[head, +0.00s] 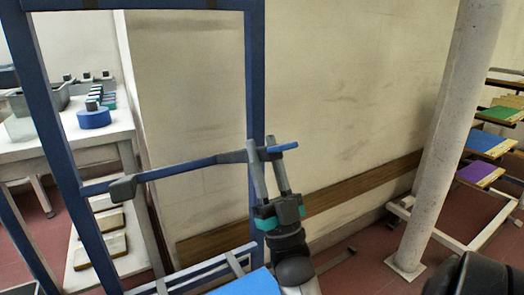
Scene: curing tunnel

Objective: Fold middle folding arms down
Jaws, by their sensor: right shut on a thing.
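A tall blue rack frame (256,80) stands at the left, with two uprights and a top bar. A blue folding arm (185,171) with dark grey end pieces reaches across it at mid height, from the left upright to past the right upright. It looks nearly level, rising slightly to the right. My right gripper (267,152), with grey fingers and a teal band, comes up from below and is shut on the right end of the folding arm. The fingers hide part of that end. My left gripper is not in view.
Lower grey-blue bars (195,271) and a blue panel (246,284) are at the bottom. Behind the frame is a white table (70,145) with a blue roll (94,118). A white pillar (447,140) and a rack of coloured boards (485,145) stand at the right.

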